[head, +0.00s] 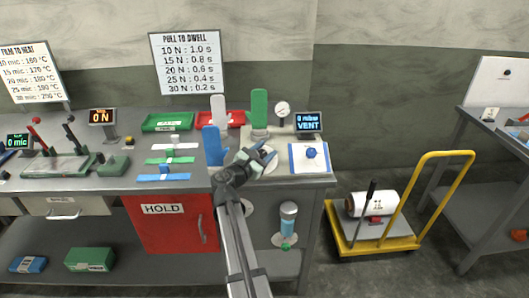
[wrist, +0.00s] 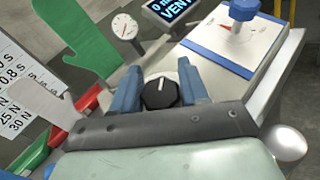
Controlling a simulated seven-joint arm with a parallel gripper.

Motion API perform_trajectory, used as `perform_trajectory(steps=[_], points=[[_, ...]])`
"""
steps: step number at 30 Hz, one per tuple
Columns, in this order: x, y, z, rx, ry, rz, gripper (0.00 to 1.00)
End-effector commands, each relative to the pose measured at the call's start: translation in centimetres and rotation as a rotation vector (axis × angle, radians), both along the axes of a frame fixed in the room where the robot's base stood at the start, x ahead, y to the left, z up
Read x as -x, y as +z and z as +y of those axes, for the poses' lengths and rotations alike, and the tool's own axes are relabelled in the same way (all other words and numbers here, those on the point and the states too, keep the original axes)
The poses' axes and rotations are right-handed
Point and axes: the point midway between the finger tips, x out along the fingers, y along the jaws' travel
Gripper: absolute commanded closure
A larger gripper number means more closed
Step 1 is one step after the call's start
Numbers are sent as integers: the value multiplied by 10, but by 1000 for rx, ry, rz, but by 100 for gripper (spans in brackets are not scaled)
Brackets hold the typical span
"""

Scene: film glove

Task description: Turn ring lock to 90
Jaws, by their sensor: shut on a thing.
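A round black knob (wrist: 160,93) with a white pointer line sits between the two blue fingers of my gripper (wrist: 161,80) in the wrist view; I take it to be the ring lock. The fingers are shut on its sides. The white line runs roughly up the picture, tilted slightly. No angle marks are readable around it. In the head view my gripper (head: 263,153) is over the bench's right part, just left of the clipboard, and hides the knob.
A blue-knobbed piece (head: 311,153) stands on the white, blue-edged board (head: 298,168) to the right. Behind are a dial gauge (head: 282,109), a display reading VENT (head: 308,122) and a green glove shape (head: 259,106). A blue glove shape (head: 212,147) stands close left.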

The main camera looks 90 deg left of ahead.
Motion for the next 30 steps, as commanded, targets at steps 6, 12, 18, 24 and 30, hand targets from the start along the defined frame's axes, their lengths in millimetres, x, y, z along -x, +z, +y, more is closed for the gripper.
perform_trajectory(steps=[6, 12, 18, 24, 30], points=[[0, 0, 1, 0, -12, 7, 86], [0, 0, 2, 0, -82, 47, 86], [0, -1, 1, 0, -205, 118, 86], [-2, -2, 0, 1, -334, 192, 86], [-3, -2, -2, 1, -438, 254, 86]])
